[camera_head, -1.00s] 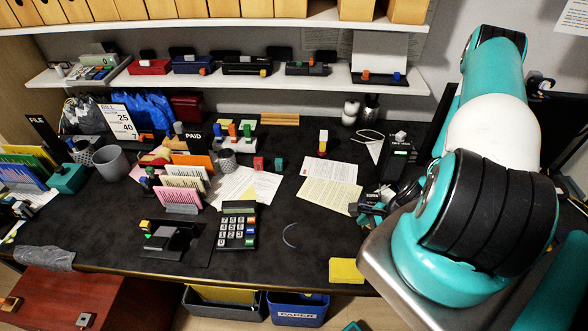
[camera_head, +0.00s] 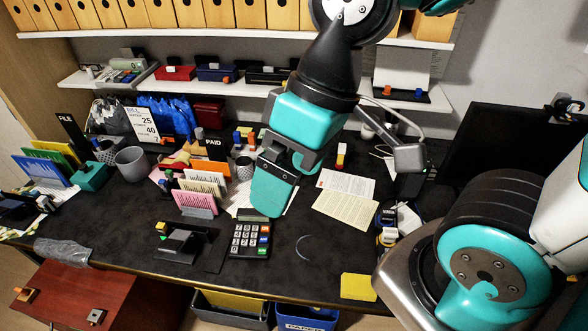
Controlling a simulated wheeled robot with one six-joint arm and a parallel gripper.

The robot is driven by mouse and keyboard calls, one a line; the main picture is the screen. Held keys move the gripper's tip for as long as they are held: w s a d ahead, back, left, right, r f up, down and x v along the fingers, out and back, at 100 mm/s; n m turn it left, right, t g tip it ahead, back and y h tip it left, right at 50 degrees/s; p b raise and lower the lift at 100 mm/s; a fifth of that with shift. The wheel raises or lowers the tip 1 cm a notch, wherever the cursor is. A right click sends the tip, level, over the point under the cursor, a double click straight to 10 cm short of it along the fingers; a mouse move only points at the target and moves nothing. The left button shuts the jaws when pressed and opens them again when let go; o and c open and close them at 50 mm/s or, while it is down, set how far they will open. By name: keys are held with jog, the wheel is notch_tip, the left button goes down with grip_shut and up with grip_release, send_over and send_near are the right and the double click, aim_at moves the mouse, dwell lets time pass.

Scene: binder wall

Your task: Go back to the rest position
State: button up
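My gripper (camera_head: 281,192) hangs in the middle of the picture, pointing down over the dark desk (camera_head: 345,262). Its teal and black fingers show one partly behind the other, so I cannot tell how far apart they are. I see nothing held in it. In the picture it stands just above the black calculator (camera_head: 250,239) and covers part of the papers behind. I cannot judge its exact height. My arm reaches up beyond the top edge of the picture and shows again at the lower right.
Card holders (camera_head: 202,195), a grey cup (camera_head: 131,161) and a teal file box (camera_head: 92,176) stand left. A shelf (camera_head: 130,84) with binders above runs behind my arm. A dark monitor (camera_head: 510,140) stands right. The desk front near the yellow pad (camera_head: 358,287) is mostly clear.

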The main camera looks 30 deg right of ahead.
jog(key=shift+s+a+r+n, duration=0.15)
jog(key=shift+s+r+n, duration=0.15)
jog(key=shift+s, duration=0.15)
notch_tip(320, 180, down, 9)
jog(key=b, duration=0.8)
jog(key=shift+r, duration=0.2)
